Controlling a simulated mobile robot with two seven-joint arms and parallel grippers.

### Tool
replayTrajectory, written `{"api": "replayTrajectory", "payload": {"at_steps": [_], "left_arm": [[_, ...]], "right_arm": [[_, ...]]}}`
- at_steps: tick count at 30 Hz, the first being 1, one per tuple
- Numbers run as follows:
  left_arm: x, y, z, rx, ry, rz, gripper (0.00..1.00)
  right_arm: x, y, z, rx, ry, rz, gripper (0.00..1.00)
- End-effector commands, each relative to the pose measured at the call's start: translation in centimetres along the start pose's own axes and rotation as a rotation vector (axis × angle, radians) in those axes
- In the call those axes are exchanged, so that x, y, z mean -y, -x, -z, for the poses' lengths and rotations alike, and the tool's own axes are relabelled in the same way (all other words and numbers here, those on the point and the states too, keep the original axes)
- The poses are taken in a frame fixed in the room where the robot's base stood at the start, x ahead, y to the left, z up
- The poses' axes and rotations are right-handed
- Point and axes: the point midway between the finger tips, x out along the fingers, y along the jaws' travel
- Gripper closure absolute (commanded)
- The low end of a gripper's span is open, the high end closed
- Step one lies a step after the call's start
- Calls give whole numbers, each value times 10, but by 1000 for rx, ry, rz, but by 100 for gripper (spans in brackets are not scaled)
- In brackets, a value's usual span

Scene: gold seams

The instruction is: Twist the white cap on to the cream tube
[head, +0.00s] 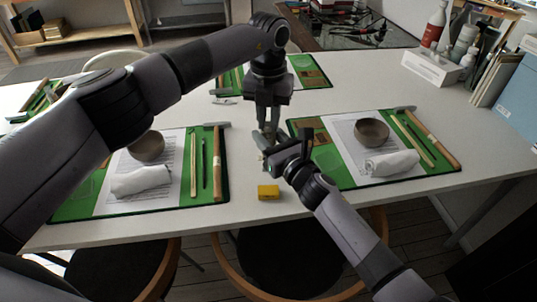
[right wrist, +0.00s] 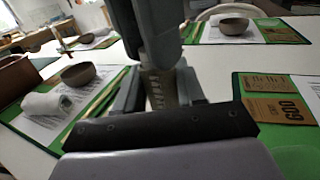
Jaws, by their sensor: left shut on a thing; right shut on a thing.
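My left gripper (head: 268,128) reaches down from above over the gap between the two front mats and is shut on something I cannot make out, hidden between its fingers. My right gripper (head: 266,142) comes from the lower right and meets it just below. In the right wrist view a narrow cream tube (right wrist: 155,90) with dark marks stands upright between the right gripper's fingers, which are shut on it. The left gripper's grey fingers (right wrist: 150,35) are directly above it. The white cap cannot be made out; whether it touches the tube is hidden.
A small yellow block (head: 268,192) lies near the table's front edge. Green mats with bowls (head: 371,131) (head: 146,146), rolled white cloths (head: 391,163) (head: 142,181) and tools lie on both sides. A white box (head: 431,70) and bottles stand at the back right.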

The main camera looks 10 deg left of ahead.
Motion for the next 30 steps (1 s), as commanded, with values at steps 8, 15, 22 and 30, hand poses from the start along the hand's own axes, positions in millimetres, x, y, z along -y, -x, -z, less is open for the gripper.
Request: {"api": "replayTrajectory", "payload": {"at_steps": [8, 15, 22, 30], "left_arm": [[0, 0, 0, -1, -453, -1, 100], [0, 0, 0, 0, -819, 0, 100], [0, 0, 0, 0, -890, 0, 100], [0, -1, 0, 0, -887, 0, 54]], "right_arm": [[0, 0, 0, -1, 0, 1, 100], [0, 0, 0, -1, 0, 1, 100], [0, 0, 0, -1, 0, 1, 100], [0, 0, 0, -1, 0, 0, 100]]}}
